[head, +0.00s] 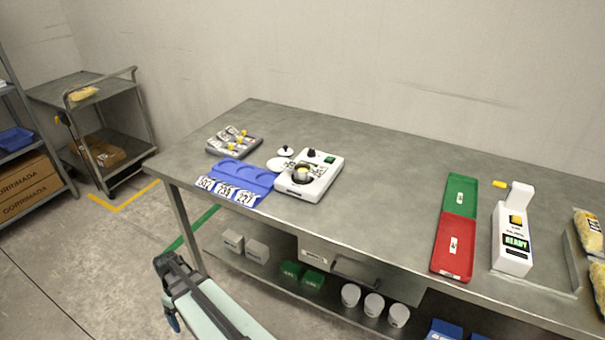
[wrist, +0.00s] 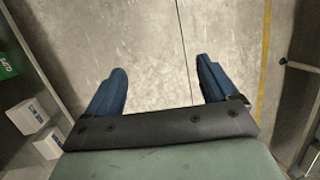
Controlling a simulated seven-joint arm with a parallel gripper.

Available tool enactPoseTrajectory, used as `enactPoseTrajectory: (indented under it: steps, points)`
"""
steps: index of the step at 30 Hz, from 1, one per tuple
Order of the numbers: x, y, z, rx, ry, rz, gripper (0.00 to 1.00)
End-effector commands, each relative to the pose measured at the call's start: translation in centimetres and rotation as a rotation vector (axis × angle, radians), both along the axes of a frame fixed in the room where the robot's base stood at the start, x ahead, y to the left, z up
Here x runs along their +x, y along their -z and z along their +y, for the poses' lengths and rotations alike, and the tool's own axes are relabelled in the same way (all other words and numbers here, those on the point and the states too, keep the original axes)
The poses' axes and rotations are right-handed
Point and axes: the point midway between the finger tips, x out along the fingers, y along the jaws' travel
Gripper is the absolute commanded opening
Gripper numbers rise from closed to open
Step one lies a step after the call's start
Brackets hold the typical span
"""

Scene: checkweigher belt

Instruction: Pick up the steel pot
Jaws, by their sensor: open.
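A small round steel pot (head: 301,174) sits on the white device (head: 318,184) toward the left of the table, with something yellowish showing at its top. The pot is small in the head view, so its details are hard to tell. My gripper (wrist: 158,78) is open and empty in the wrist view, its two blue fingers spread over bare floor. In the head view my arm's end is low, in front of the table and below its top, well apart from the pot. The pot is not in the wrist view.
A blue tray (head: 227,172) with labelled cards lies left of the device. Behind are a grey tray (head: 247,150) and a small white dish with a black knob (head: 285,151). Green and red trays (head: 455,228) and a READY display unit (head: 512,245) stand right. The middle tabletop is clear.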

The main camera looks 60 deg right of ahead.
Motion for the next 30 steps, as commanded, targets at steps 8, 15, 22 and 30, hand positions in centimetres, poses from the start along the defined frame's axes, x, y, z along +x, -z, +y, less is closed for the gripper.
enactPoseTrajectory:
  steps: [8,15,22,30]
  points:
    - [4.9,-7.3,-6.2,0.009,0.008,-0.103,0.87]
    - [7.5,-14.4,-11.6,0.006,0.009,-0.189,0.87]
    - [8.5,-21.7,-17.2,-0.009,0.010,-0.267,0.87]
    - [6.4,-30.6,-25.2,-0.052,0.040,-0.344,0.87]
